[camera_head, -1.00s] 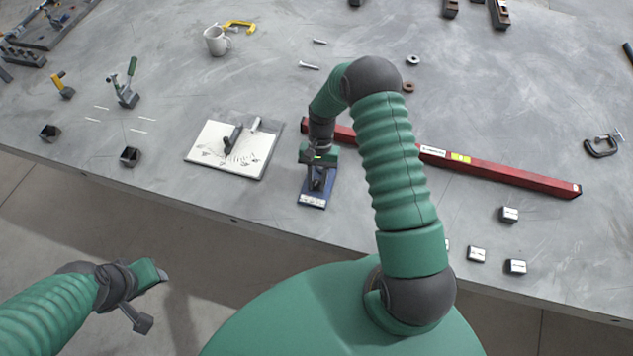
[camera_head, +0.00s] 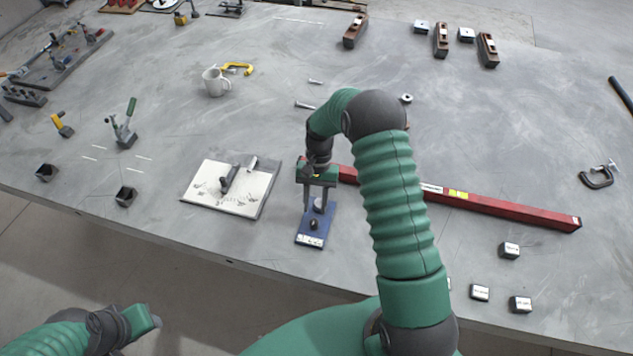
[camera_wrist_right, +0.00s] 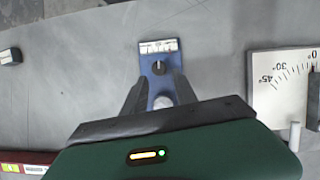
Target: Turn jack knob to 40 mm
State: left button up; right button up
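The jack is a small blue plate (camera_head: 317,232) on the table, with a dark knob (camera_head: 314,224), a white label at its near end and a grey cylinder (camera_head: 319,205) behind the knob. In the right wrist view the black knob (camera_wrist_right: 159,67) has a light pointer line; the label markings are too small to read. My right gripper (camera_head: 319,208) is open, its fingers spread on either side of the grey cylinder (camera_wrist_right: 162,102), with the knob just beyond the fingertips. Nothing is gripped. My left gripper (camera_head: 152,322) is off the table at lower left; its fingers are unclear.
A white angle-marked board (camera_head: 210,203) lies left of the jack. A long red bar (camera_head: 500,209) lies behind and right of it. Small labelled blocks (camera_head: 480,292) sit near the front right edge. A mug (camera_head: 216,82) stands farther back.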

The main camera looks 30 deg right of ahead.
jog(key=v, duration=1)
jog(key=shift+w+d+r+b, duration=0.15)
jog(key=shift+w+b, duration=0.05)
jog(key=shift+b, duration=0.2)
